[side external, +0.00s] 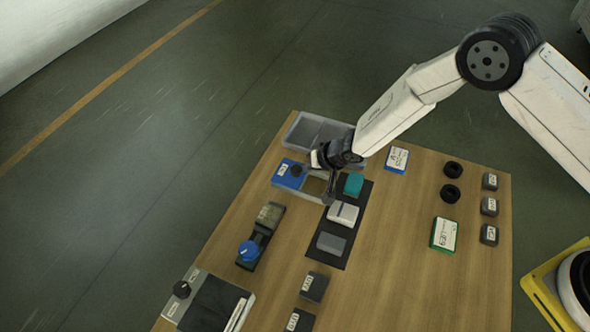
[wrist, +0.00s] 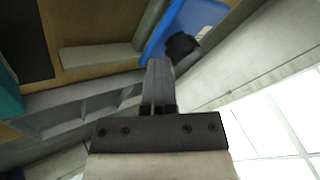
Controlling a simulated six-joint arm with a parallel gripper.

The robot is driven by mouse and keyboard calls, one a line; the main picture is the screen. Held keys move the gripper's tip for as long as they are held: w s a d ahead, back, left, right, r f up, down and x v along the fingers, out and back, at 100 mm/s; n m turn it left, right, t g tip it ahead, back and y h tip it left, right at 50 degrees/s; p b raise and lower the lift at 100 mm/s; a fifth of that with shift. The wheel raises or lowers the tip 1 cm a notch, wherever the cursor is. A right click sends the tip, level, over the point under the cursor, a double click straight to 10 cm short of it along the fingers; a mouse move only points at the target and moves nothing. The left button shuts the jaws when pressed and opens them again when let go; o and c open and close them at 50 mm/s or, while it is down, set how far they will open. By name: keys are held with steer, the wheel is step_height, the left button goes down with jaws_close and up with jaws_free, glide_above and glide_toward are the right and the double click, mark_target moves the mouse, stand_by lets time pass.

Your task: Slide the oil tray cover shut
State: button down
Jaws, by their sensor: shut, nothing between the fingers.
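The oil tray (side external: 314,198) is a shallow grey frame at the upper left of the table. Its blue cover (side external: 283,180), with a black knob (side external: 296,170) and a white label, lies over the tray's left part; the right part is uncovered. My gripper (side external: 329,199) is shut and empty, pointing down by the tray's right end, right of the knob. In the wrist view my gripper (wrist: 159,66) shows its closed fingers close to the blue cover (wrist: 203,14) and the knob (wrist: 182,46) in the picture. I cannot tell whether they touch anything.
A grey divided bin (side external: 303,130) stands behind the tray. A black mat (side external: 328,256) with teal, white and grey blocks lies right of it. A fixture with a blue knob (side external: 249,251) stands in front. The table's right middle (side external: 400,240) is clear.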

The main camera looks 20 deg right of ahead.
steer(key=shift+w+a+r, duration=0.15)
steer(key=shift+a+r, duration=0.1)
steer(key=shift+d+r, duration=0.1)
steer(key=shift+r, duration=0.2)
steer(key=v, duration=0.9)
steer(key=shift+s+d, duration=0.35)
steer(key=shift+s, duration=0.05)
steer(key=shift+f, duration=0.1)
steer(key=s+d+r+h, duration=0.2)
steer(key=s+d+r, duration=0.15)
steer(key=d, duration=0.25)
steer(key=s+d+r+h, duration=0.1)
steer(key=s+d+r, duration=0.2)
steer(key=d+r, duration=0.25)
steer(key=s+d+r+n+g, duration=0.1)
steer(key=s+d+r, duration=0.1)
steer(key=s+d, duration=0.2)
steer(key=s+d+r+n+g+h, duration=0.1)
steer(key=s+d+g, duration=0.1)
steer(key=s, duration=0.7)
steer(key=shift+d+r+g, duration=0.3)
steer(key=shift+d+r, duration=0.1)
steer(key=shift+d, duration=0.5)
